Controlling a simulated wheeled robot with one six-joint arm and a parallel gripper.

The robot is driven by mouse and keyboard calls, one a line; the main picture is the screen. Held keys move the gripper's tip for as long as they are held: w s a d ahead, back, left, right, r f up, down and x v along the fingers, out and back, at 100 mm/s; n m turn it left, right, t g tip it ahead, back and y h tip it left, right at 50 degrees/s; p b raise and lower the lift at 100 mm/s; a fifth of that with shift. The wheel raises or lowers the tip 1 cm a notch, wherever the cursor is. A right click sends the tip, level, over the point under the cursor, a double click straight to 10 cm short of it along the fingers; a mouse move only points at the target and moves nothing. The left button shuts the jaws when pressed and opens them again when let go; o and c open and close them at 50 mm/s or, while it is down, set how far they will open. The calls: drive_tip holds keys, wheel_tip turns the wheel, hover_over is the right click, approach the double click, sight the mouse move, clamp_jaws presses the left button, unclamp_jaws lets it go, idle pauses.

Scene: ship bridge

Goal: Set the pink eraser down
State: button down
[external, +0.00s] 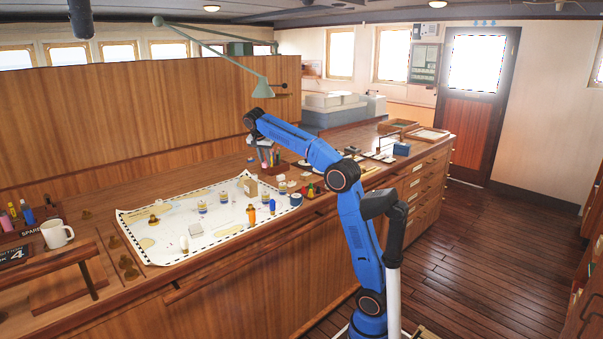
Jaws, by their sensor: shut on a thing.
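My blue arm reaches over the wooden counter (105,200), and my gripper (266,157) points down near its back edge, beyond the chart. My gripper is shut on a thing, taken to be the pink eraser. The eraser is too small and hidden to make out in the external view. Whether it touches the counter cannot be told.
A white mug (57,234) stands at left. A green lamp (262,88) hangs above my gripper. Trays (398,127) lie at right.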

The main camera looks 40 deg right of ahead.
drive_tip(key=s+a+n+t+y, duration=0.1)
drive_tip(key=s+a+n, duration=0.4)
drive_tip(key=a, duration=0.8)
drive_tip(key=s+a+n+t+y, duration=0.1)
drive_tip(key=s+a+n+y, duration=0.15)
drive_tip(key=s+a, duration=0.75)
drive_tip(key=s+a+n, duration=0.4)
drive_tip(key=a+n, duration=0.1)
drive_tip(key=a, duration=1.1)
drive_tip(key=f, duration=0.9)
drive_tip(key=shift+w+a+f, duration=0.1)
drive_tip(key=shift+a+f, duration=0.1)
drive_tip(key=shift+f, duration=0.2)
drive_tip(key=c, duration=2)
unclamp_jaws()
drive_tip(key=shift+f, duration=0.15)
drive_tip(key=o, duration=0.4)
drive_tip(key=v, duration=1.2)
drive_tip(key=shift+s+d, duration=0.15)
drive_tip(key=shift+s, duration=0.1)
